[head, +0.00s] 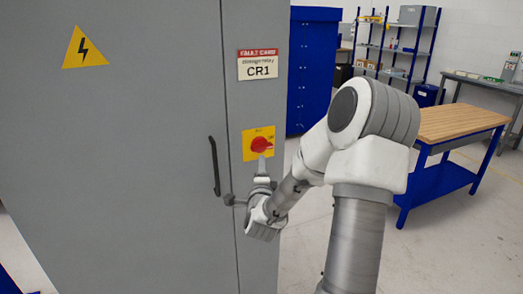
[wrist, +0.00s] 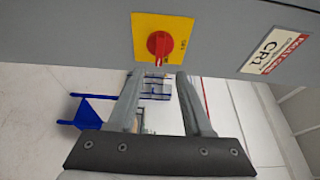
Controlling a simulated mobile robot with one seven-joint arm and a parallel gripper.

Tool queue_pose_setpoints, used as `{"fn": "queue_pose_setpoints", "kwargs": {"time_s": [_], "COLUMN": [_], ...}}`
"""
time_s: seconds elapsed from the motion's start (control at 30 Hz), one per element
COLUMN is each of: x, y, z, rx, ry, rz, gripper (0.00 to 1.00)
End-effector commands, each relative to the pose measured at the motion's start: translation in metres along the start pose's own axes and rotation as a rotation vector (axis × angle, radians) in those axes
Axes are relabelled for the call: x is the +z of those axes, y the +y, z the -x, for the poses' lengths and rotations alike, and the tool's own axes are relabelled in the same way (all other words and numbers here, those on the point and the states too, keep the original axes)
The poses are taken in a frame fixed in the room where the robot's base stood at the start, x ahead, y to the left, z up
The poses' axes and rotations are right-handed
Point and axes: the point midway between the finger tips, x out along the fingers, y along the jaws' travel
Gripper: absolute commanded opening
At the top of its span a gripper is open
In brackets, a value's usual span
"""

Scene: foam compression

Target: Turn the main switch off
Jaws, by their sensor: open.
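The main switch is a red rotary knob (head: 261,145) on a yellow plate (head: 249,135), mounted on the narrow right-hand panel of a grey cabinet. In the wrist view the knob (wrist: 159,44) and its plate (wrist: 145,22) are near the top centre. The small lettering on the plate is too blurred to read, so I cannot tell the knob's setting. My gripper (head: 262,162) is just below the knob in the head view. In the wrist view its two fingers (wrist: 158,76) are spread apart and empty, pointing at the knob, which lies between their lines. Contact is not visible.
A black door handle (head: 214,166) stands out left of the switch, with a dark knob-like fitting (head: 229,199) below. A fault card marked CR1 (head: 262,65) is above the switch. A wood-topped blue bench (head: 455,122) stands to the right, with open floor between.

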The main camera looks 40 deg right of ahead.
Motion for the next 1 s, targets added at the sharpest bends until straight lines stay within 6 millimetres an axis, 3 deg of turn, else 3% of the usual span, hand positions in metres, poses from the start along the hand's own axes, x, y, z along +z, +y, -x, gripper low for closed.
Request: {"fn": "queue_pose_setpoints", "kwargs": {"time_s": [0.5, 0.7, 1.0], "x": [0.0, 0.001, 0.001], "y": [-0.001, 0.0, 0.0], "z": [-0.09, -0.108, -0.114], "rx": [0.001, 0.001, 0.001], "ry": [0.0, -0.001, -0.001], "rz": [0.0, 0.002, 0.002], "gripper": [0.5, 0.5, 0.5]}}
